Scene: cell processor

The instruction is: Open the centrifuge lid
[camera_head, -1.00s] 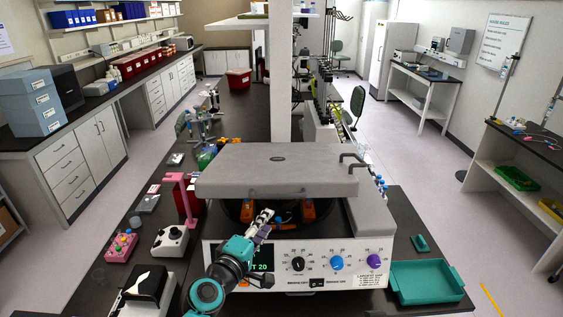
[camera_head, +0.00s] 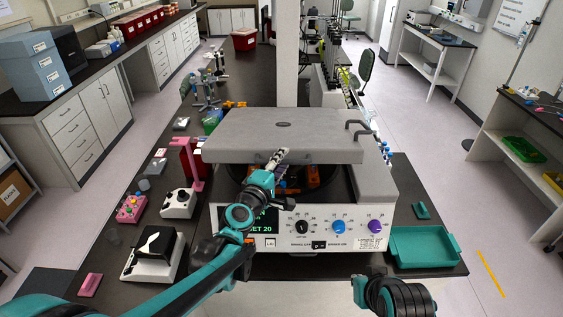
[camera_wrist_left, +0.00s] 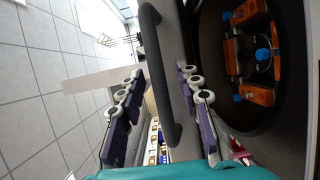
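The centrifuge (camera_head: 290,238) is a white box with a dial panel on the dark bench. Its grey lid (camera_head: 235,130) stands raised above the round dark bowl, where orange rotor buckets (camera_head: 292,183) show. My left gripper (camera_head: 280,157) is at the middle of the lid's front edge. In the left wrist view the dark lid handle (camera_wrist_left: 172,95) runs between the two spread purple fingers of my left gripper (camera_wrist_left: 160,72), with gaps on both sides. The orange buckets (camera_wrist_left: 255,95) also show there. Part of my right arm shows at the bottom of the head view; its gripper does not.
A pink stand (camera_head: 197,172), a white device with a dial (camera_head: 178,203) and a black-topped device (camera_head: 152,252) stand left of the centrifuge. A teal tray (camera_head: 425,247) lies to its right.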

